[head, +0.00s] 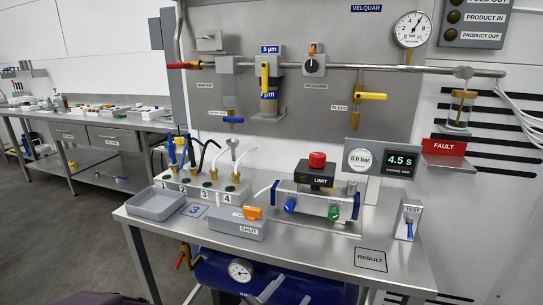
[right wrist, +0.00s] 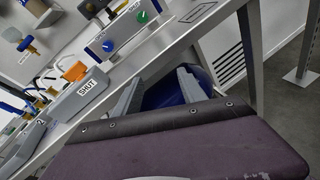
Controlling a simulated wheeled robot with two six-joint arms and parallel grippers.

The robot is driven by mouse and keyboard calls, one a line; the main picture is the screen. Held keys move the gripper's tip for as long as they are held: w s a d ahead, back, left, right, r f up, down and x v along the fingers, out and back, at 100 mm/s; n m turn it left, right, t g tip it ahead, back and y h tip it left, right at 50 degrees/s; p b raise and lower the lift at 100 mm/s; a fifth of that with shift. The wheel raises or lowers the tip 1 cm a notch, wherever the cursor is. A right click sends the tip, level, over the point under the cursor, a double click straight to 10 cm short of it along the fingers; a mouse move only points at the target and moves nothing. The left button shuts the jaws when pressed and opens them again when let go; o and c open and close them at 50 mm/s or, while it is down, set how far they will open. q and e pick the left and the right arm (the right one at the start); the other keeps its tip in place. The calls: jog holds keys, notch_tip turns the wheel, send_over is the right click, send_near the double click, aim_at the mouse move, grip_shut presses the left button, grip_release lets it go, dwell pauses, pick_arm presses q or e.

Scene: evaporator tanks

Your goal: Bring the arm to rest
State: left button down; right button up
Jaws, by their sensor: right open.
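My right gripper (head: 284,293) shows at the bottom edge of the head view, low in front of the steel bench and before the blue tank (head: 215,270). In the right wrist view its two grey fingers (right wrist: 161,80) stand apart with nothing between them. The blue tank (right wrist: 165,92) shows behind them. My left gripper is in neither view.
The steel bench (head: 300,250) carries a grey tray (head: 155,203), a block with numbered hoses (head: 205,188), a SHUT box (head: 238,222), a valve unit with a red button (head: 317,160) and a TEST switch (head: 408,220). A gauge (head: 240,270) sits under the bench. Open floor (head: 75,235) lies left.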

jog(key=s+d+f+m+g+y, duration=0.4)
jog(key=d+f+m+g, duration=0.25)
jog(key=f+m, duration=0.45)
jog(key=s+d+f+m+g+y, duration=0.4)
jog(key=d+f+m+g, duration=0.35)
jog(key=m, duration=0.65)
notch_tip(320, 180, up, 26)
jog(key=m+t+p, duration=0.1)
jog(key=p, duration=2.6)
jog(key=shift+w+d+t, duration=0.15)
jog(key=shift+w+t, duration=0.15)
jog(key=shift+t, duration=0.1)
jog(key=shift+r, duration=0.1)
